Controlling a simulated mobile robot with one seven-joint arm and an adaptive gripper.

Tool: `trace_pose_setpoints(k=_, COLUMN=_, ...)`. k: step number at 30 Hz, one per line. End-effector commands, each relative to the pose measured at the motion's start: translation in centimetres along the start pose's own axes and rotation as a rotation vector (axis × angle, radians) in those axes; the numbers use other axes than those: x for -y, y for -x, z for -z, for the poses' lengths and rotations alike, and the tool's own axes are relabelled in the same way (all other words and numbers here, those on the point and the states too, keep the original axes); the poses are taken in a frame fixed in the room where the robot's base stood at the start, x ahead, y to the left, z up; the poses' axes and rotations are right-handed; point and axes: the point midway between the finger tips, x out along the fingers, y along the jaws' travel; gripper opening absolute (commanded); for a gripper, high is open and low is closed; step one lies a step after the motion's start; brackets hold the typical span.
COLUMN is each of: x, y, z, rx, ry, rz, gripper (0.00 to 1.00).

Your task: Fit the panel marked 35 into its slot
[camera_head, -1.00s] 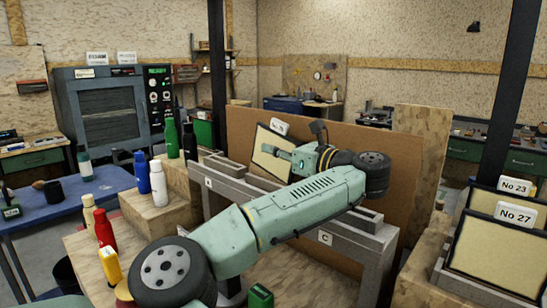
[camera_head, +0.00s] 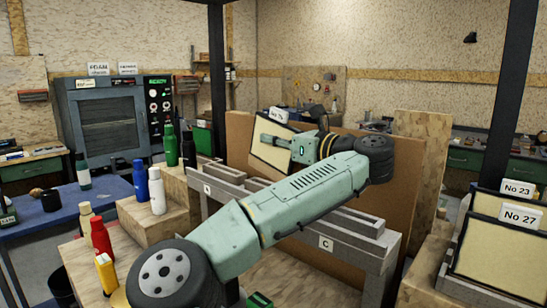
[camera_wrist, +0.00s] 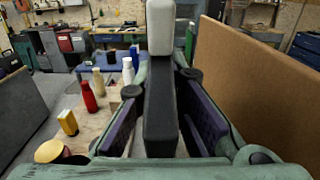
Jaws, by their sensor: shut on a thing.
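My gripper (camera_head: 277,143) is shut on a cream panel (camera_head: 268,154) with a dark frame. The panel is held tilted above the grey slotted rack (camera_head: 370,224). A white tag (camera_head: 279,115) stands on its top edge; its number is too small to read surely. In the wrist view the panel's dark edge (camera_wrist: 161,112) is between the two purple pads, with the tag's pale edge (camera_wrist: 160,27) above. The rack carries letters A (camera_head: 207,189) and C (camera_head: 326,244). My arm hides the rack's middle, and any letter there.
Panels No 27 (camera_head: 505,262) and No 23 (camera_head: 517,197) stand at right. A brown board (camera_head: 412,195) rises behind the rack. Red (camera_head: 101,237), yellow (camera_head: 106,272) and white (camera_head: 157,190) bottles stand left of the rack. A blue table (camera_head: 50,222) is farther left.

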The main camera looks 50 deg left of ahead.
Motion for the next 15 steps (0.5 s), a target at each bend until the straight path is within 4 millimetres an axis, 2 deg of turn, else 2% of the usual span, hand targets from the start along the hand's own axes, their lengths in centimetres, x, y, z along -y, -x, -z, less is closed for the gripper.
trace_pose_setpoints(k=2, x=-2.0, y=0.0, z=0.6, rx=0.001, ry=-0.001, rz=-0.004, gripper=0.00)
trace_pose_setpoints(k=12, x=-10.6, y=1.2, z=-0.3, rx=0.002, ry=0.000, rz=-0.005, gripper=0.00)
trace_pose_setpoints(k=15, x=-12.6, y=1.5, z=-0.6, rx=0.002, ry=-0.001, rz=-0.004, gripper=0.00)
